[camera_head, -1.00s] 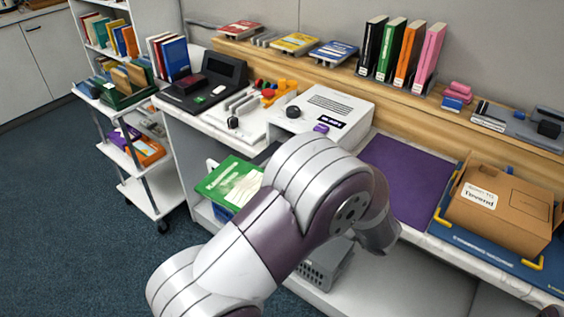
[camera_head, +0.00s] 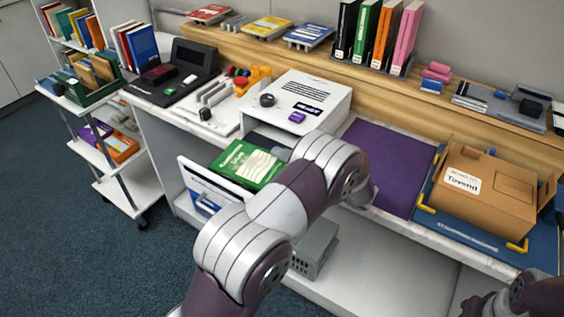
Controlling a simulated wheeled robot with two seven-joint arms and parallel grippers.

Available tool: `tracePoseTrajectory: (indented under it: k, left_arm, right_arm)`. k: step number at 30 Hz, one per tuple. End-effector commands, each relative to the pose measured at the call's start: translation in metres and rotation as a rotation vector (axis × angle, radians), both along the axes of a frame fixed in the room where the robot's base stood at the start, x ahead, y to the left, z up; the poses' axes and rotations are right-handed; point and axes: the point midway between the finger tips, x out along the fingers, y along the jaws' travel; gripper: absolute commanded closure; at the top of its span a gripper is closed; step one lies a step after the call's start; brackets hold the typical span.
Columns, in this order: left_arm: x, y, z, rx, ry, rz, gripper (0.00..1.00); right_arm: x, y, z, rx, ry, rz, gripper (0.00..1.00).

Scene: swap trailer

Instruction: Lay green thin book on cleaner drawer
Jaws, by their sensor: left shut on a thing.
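The green thin book (camera_head: 247,162), with pale print on its cover, lies flat just behind the white drawer front (camera_head: 212,188) of the cleaner (camera_head: 310,100). The drawer stands pulled out below the cleaner's body. My left gripper (camera_head: 282,154) is shut on the book's right side, mostly hidden by my left arm. The book is over the drawer; I cannot tell whether it touches the drawer floor. My right arm shows only at the lower right corner, and its gripper is out of view.
A purple mat (camera_head: 392,165) lies right of the cleaner. A cardboard box (camera_head: 490,195) sits on a blue tray (camera_head: 450,232) farther right. Upright books (camera_head: 378,35) stand on the back ledge. A grey crate (camera_head: 315,248) is on the lower shelf. A cart (camera_head: 85,150) stands at left.

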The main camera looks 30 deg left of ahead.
Motion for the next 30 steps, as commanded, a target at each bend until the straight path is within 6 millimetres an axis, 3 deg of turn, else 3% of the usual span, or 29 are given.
tracePoseTrajectory:
  k: [3,11,12,14,24,30]
  left_arm:
    - [0.000,0.000,-0.015,0.001,0.000,0.000,1.00]
    - [0.000,0.000,-0.017,0.000,-0.001,-0.001,1.00]
    - [0.000,0.000,-0.017,0.000,-0.001,0.000,0.77]
    - [0.000,0.000,-0.016,0.000,-0.001,-0.001,0.58]
    - [0.000,-0.002,-0.013,0.000,-0.001,-0.002,0.58]
    - [-0.003,-0.048,-0.015,0.000,-0.002,-0.007,0.58]
  right_arm:
    - [0.000,0.000,-0.001,0.000,0.000,0.000,0.57]
    - [0.000,0.000,-0.004,0.000,0.000,0.000,0.57]
    - [0.000,0.000,-0.004,0.000,0.000,0.000,0.57]
    - [0.000,0.000,-0.003,0.000,0.000,0.000,0.57]
    - [0.000,0.000,0.000,0.000,0.000,0.000,0.57]
    - [0.000,0.000,-0.007,0.000,0.000,0.000,0.57]
